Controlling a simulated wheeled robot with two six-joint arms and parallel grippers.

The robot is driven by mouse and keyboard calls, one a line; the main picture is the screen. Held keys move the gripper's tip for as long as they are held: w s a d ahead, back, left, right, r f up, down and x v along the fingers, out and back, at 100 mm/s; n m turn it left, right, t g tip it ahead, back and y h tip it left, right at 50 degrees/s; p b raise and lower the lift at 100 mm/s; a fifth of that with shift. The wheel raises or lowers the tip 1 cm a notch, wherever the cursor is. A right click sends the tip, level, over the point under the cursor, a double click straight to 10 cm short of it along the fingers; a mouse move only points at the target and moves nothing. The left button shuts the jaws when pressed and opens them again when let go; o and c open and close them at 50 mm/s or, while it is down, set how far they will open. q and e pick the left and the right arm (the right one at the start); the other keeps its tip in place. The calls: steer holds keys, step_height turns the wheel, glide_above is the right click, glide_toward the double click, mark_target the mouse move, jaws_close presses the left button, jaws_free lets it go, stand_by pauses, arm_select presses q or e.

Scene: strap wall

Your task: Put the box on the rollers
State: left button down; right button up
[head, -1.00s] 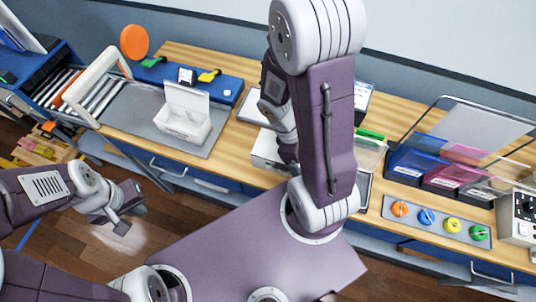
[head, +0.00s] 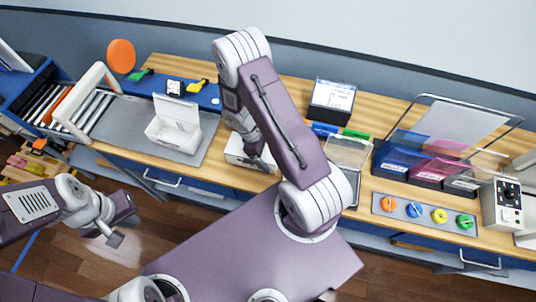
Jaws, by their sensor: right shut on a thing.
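A white box (head: 240,154) stands near the front edge of the wooden bench, under my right gripper (head: 256,158). The gripper is shut on this box; its fingers are partly hidden by my own arm. The rollers (head: 92,113) lie at the bench's left end, with a white frame (head: 84,92) standing over them. A second white box with a raised lid (head: 172,134) stands on a grey mat (head: 128,118) between the rollers and the held box. My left gripper (head: 120,224) hangs over the floor in front of the bench, open and empty.
An orange disc (head: 121,56) and a blue strip with small black, green and yellow parts (head: 205,95) are behind the mat. Right of my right arm are a clear-lidded bin (head: 346,155), coloured bins (head: 440,165) and a knob panel (head: 425,211). The mat's left part is bare.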

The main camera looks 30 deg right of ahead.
steer(key=shift+w+f, duration=0.15)
steer(key=shift+f, duration=0.25)
steer(key=shift+f, duration=0.1)
steer(key=shift+f, duration=0.1)
steer(key=o, duration=1.3)
steer(key=shift+r, duration=0.2)
